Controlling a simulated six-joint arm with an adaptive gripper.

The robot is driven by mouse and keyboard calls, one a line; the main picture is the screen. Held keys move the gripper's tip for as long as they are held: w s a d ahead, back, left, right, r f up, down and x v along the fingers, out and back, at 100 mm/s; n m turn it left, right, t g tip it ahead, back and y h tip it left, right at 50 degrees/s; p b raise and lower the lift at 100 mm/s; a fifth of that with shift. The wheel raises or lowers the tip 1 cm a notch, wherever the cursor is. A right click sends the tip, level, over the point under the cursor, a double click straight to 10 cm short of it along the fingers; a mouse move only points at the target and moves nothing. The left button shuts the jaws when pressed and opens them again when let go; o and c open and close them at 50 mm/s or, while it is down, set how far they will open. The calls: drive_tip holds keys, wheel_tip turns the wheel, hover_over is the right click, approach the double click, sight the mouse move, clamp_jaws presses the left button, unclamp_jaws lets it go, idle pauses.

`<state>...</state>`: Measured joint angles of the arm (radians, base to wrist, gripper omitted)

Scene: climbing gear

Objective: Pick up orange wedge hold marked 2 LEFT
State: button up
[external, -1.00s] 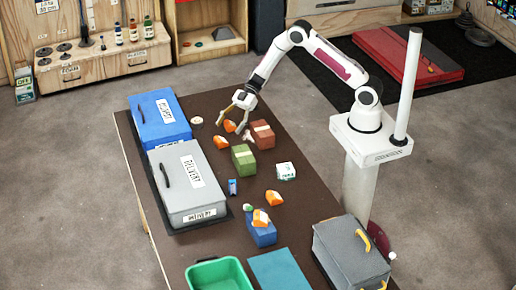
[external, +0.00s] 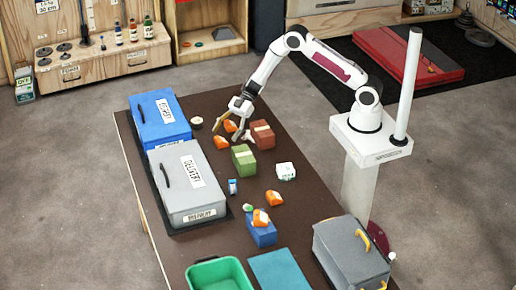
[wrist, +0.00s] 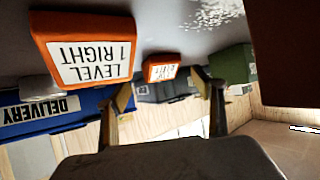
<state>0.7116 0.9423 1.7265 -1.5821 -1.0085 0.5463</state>
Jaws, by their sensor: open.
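Two orange wedge holds lie near my gripper in the external view: one (external: 230,126) close to the fingers and one (external: 221,142) just in front of it. Their labels are unreadable there. In the upside-down wrist view, a large near orange wedge (wrist: 82,52) reads "LEVEL 1 RIGHT". A smaller, farther orange wedge (wrist: 160,67) shows between the fingers, its label too small to read surely. My gripper (external: 231,130) is open and low over the table; its fingers also show in the wrist view (wrist: 162,92), with nothing held.
A brown-red block (external: 263,137) and a green block (external: 243,158) stand close on the right and front. A blue box (external: 158,118) and a grey box (external: 187,180) line the left. More orange holds (external: 274,198) lie farther forward.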

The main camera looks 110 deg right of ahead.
sight(222, 139)
drive_tip(key=shift+x, duration=2.05)
drive_tip(key=shift+s+f, duration=0.1)
drive_tip(key=shift+s, duration=0.05)
drive_tip(key=c, duration=1.2)
